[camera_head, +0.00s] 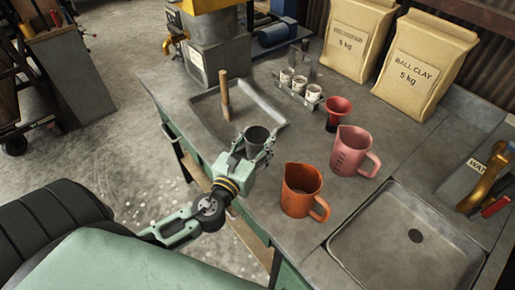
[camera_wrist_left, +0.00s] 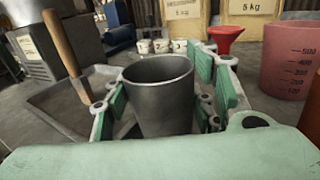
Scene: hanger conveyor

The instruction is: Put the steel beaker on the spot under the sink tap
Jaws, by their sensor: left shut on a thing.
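The steel beaker (camera_head: 257,138) is a dark grey metal cup, upright, between the fingers of my left gripper (camera_head: 252,152). The left wrist view shows the steel beaker (camera_wrist_left: 158,95) close up, with the green finger pads of the left gripper (camera_wrist_left: 160,105) on both sides of it. The gripper is shut on it, near the front edge of the metal tray. The sink (camera_head: 405,245) is at the lower right, with a dark drain. The brass sink tap (camera_head: 487,184) stands at its right side. My right gripper is not in view.
An orange jug (camera_head: 300,190) and a pink jug (camera_head: 351,151) stand between the gripper and the sink. A red funnel (camera_head: 338,112) is behind them. The metal tray (camera_head: 268,106) holds a wooden-handled tool (camera_head: 225,97). Two clay bags (camera_head: 420,72) stand at the back.

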